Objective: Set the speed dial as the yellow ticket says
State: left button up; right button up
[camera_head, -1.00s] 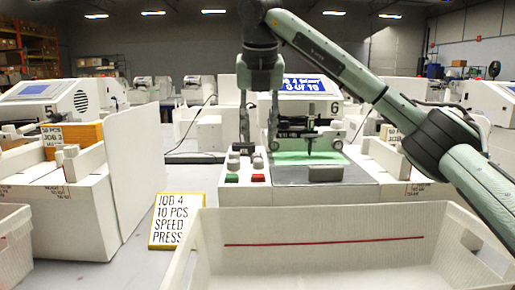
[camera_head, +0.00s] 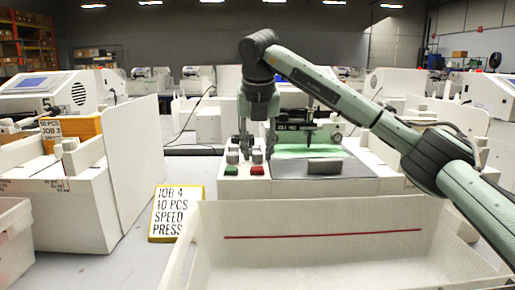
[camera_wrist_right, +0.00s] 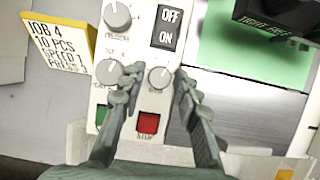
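The yellow-edged ticket (camera_head: 176,213) stands left of the plotter and reads JOB 4, 10 PCS, SPEED, PRESS. It also shows in the wrist view (camera_wrist_right: 60,45), where its numbers are too blurred to read surely. The control panel carries a top dial (camera_wrist_right: 117,15), a left dial (camera_wrist_right: 108,72) and a right dial (camera_wrist_right: 160,77); their small labels are not legible. My right gripper (camera_wrist_right: 155,82) is open over the panel, its fingertips on either side of the right dial. In the head view, the right gripper (camera_head: 256,142) points down at the panel. My left gripper is out of view.
A green button (camera_wrist_right: 101,116) and a red button (camera_wrist_right: 148,122) sit below the dials, close to the fingers. An OFF/ON switch (camera_wrist_right: 168,28) is above. The plotter's green bed (camera_head: 300,150) lies right; a white bin (camera_head: 320,215) stands in front.

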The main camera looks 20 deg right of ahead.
grip_shut()
jog(key=n+y, duration=0.1)
jog(key=n, duration=0.3)
jog(key=shift+d+n+y, duration=0.15)
jog(key=shift+n+y, duration=0.15)
jog(key=shift+y, duration=0.1)
jog(key=shift+d+n+y, duration=0.1)
jog(key=shift+n+y, duration=0.6)
jog(key=shift+n, duration=1.3)
jog(key=shift+o, duration=0.3)
grip_release()
